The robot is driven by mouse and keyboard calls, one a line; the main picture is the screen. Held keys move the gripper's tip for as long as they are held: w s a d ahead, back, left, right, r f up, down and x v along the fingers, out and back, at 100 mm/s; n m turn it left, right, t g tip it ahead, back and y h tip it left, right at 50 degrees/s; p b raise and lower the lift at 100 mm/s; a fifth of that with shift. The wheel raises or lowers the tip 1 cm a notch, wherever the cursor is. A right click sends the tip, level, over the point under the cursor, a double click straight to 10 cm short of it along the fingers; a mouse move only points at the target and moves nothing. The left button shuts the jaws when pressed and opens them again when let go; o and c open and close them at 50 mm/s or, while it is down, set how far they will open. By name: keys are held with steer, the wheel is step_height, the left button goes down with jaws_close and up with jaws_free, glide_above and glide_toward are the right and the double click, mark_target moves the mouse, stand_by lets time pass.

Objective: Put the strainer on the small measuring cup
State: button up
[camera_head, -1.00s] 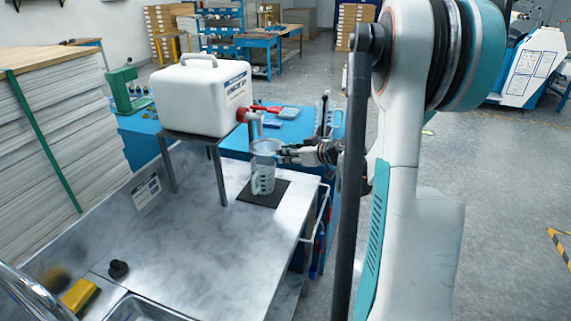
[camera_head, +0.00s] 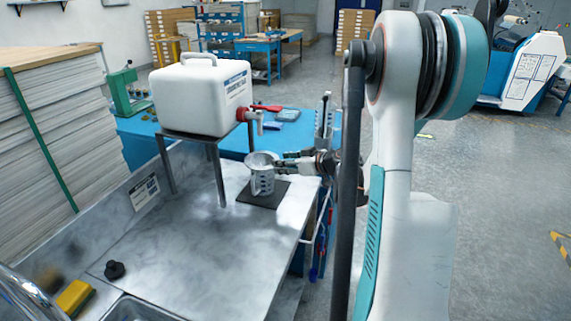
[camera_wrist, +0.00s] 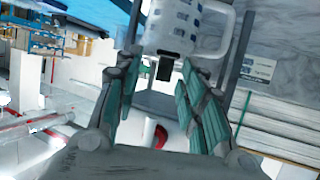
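The small measuring cup (camera_head: 264,184), clear with dark markings, stands upright on a dark mat (camera_head: 283,194) at the counter's right side. The pale strainer (camera_head: 262,158) is at the cup's top and looks seated on its rim; exact contact is too small to tell. My gripper (camera_head: 280,163) is just right of the strainer. In the wrist view, my gripper (camera_wrist: 160,65) has its fingers apart, with a small dark tab, seemingly the strainer's handle (camera_wrist: 165,68), between them and gaps on both sides. The cup (camera_wrist: 190,28) shows beyond the fingertips; the strainer's bowl is hard to make out there.
A white canister (camera_head: 203,97) with a red tap (camera_head: 247,114) stands on a metal stand left of the cup. A tall clear container (camera_head: 325,118) is behind my gripper. A yellow sponge (camera_head: 76,297) lies by the sink. The counter's middle is clear.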

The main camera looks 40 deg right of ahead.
steer(key=shift+r+p, duration=0.3)
steer(key=p+v, duration=0.2)
steer(key=v, duration=1)
steer(key=shift+p, duration=0.4)
